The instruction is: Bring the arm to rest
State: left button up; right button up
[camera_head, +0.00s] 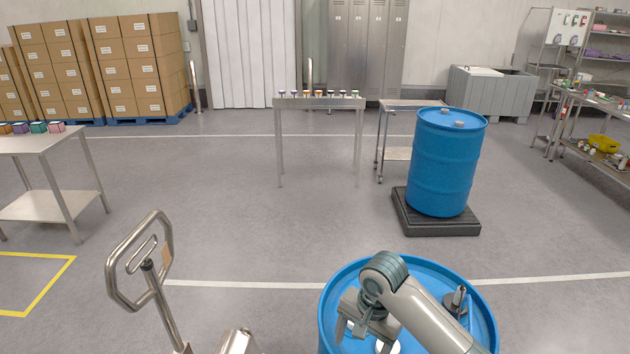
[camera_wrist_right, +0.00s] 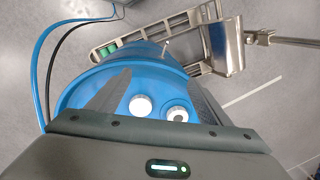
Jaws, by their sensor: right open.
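My right arm comes in from the lower right of the head view. Its gripper (camera_head: 362,325) hangs over the top of a near blue drum (camera_head: 340,280). In the wrist view the two fingers of the right gripper (camera_wrist_right: 160,78) are spread apart with nothing between them. Below them, the drum's blue lid (camera_wrist_right: 75,95) shows a white cap (camera_wrist_right: 140,105) and a second round fitting (camera_wrist_right: 177,114). Whether the fingertips touch the lid cannot be told. My left gripper is not in view.
A steel handle (camera_head: 140,262) stands left of the near drum. A dark fitting (camera_head: 457,302) sits on the lid's right side. Another blue drum (camera_head: 446,165) stands on a black platform (camera_head: 437,228). A table (camera_head: 320,103) stands behind; the middle floor is clear.

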jog(key=s+f+n+t+y, duration=0.1)
jog(key=s+f+n, duration=0.25)
jog(key=s, duration=0.35)
jog(key=s+f+n+t+y, duration=0.1)
jog(key=s+f+n, duration=0.1)
jog(key=s+f, duration=0.4)
jog(key=s+d+n+t+h, duration=0.1)
jog(key=s+d+n+h, duration=0.1)
jog(key=s+d, duration=0.55)
jog(key=s+d+n+h, duration=0.15)
jog(key=s+d, duration=0.35)
jog(key=s, duration=0.5)
notch_tip(320, 180, down, 35)
jog(key=g+b, duration=0.1)
jog(key=b, duration=0.7)
jog(key=s+d+f+b, duration=0.1)
jog(key=s+f+b, duration=0.1)
jog(key=s+f, duration=0.4)
jog(key=s+d+f+g+b, duration=0.1)
jog(key=s+f+b, duration=0.2)
jog(key=s+f, duration=0.3)
jog(key=s+d+f+b, duration=0.1)
jog(key=s+f, duration=0.5)
jog(key=f, duration=0.8)
jog(key=shift+s+f+n+b, duration=0.35)
jog(key=shift+n+b, duration=0.05)
jog(key=shift+b, duration=0.35)
